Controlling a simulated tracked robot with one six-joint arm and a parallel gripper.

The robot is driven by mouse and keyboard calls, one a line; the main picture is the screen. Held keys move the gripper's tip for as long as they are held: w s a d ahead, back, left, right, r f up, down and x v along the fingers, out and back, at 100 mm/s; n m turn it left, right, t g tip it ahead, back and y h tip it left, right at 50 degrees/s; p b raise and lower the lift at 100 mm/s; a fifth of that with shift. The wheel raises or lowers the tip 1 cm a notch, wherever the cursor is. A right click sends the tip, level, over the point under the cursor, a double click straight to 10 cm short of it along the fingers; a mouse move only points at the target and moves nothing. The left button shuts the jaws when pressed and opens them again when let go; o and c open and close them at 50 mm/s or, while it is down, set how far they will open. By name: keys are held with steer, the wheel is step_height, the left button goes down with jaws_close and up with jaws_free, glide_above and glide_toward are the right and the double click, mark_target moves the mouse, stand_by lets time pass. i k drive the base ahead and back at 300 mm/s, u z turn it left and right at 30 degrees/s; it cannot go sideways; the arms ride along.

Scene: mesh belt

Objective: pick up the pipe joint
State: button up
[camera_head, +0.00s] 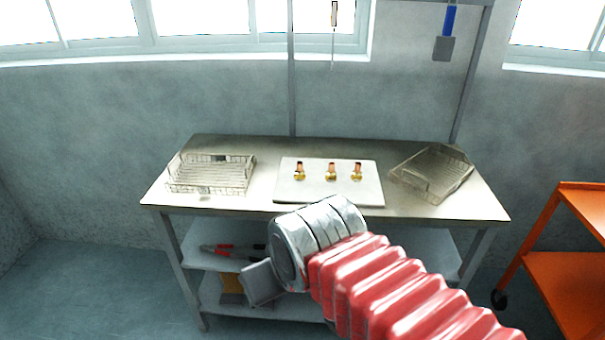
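Three small brass and copper pipe joints stand in a row on a white board in the middle of the table: a left one (299,172), a middle one (331,172) and a right one (357,172). The white board (290,193) lies flat on the metal workbench (265,150). My arm, in a red ribbed sleeve, reaches in from the lower right. My gripper (262,283) is at its end, in front of the bench and below the tabletop in the picture, apart from the joints. Its fingers are mostly hidden, so its opening is unclear.
Tools with red parts (228,251) lie on the lower shelf. An orange cart (568,260) stands at right. A blue-handled tool (449,22) hangs above.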

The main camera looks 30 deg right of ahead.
mark_target(300, 176)
steer(key=u, duration=0.05)
steer(key=i, duration=1)
steer(key=z, duration=0.05)
